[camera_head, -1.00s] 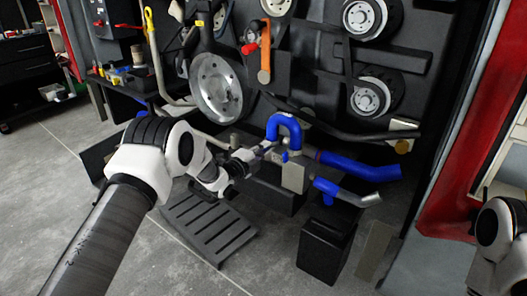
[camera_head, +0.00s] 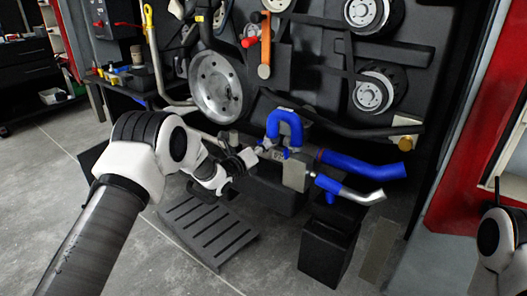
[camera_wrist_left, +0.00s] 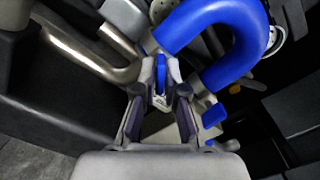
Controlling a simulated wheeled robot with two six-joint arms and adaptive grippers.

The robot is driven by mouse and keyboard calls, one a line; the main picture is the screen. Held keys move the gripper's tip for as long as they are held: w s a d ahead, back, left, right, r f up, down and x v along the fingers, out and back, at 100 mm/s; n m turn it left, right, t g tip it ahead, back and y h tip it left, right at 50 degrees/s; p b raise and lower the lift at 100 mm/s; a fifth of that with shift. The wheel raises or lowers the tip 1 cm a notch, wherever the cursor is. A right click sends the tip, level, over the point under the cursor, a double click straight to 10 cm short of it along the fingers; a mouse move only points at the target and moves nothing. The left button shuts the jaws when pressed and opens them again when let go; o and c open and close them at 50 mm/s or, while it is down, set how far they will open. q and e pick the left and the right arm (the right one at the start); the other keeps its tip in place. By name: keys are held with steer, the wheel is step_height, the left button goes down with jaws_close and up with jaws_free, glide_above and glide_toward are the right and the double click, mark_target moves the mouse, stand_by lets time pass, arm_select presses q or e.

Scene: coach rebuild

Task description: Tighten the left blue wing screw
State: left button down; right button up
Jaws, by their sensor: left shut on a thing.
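The left blue wing screw (camera_wrist_left: 160,74) stands upright between the fingertips in the left wrist view. My left gripper (camera_wrist_left: 160,88) is shut on it, one finger on each side. In the head view my left gripper (camera_head: 262,151) reaches in from the left to the metal fitting below the blue hose, and its fingers hide most of the screw. A second blue wing piece (camera_wrist_left: 213,115) shows to the right of the gripper in the wrist view. Of my right arm only a link shows at the right edge; its gripper is out of view.
A curved blue hose (camera_head: 284,118) arches just above the fitting. Blue pipes (camera_head: 360,166) run off to the right. A metal pipe (camera_wrist_left: 100,55) passes close on the left in the wrist view. A black box (camera_head: 328,246) and slatted step (camera_head: 208,228) stand below.

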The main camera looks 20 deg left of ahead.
arm_select(q)
steer(key=m+b, duration=0.1)
steer(key=m, duration=0.2)
steer(key=m+b, duration=0.1)
steer(key=m, duration=0.1)
steer(key=shift+a+f+b, duration=0.15)
steer(key=shift+f+b, duration=0.1)
steer(key=shift+b, duration=0.1)
stand_by(0.3)
steer(key=c, duration=1.3)
jaws_free()
steer(key=shift+r, duration=0.1)
steer(key=v, duration=1.2)
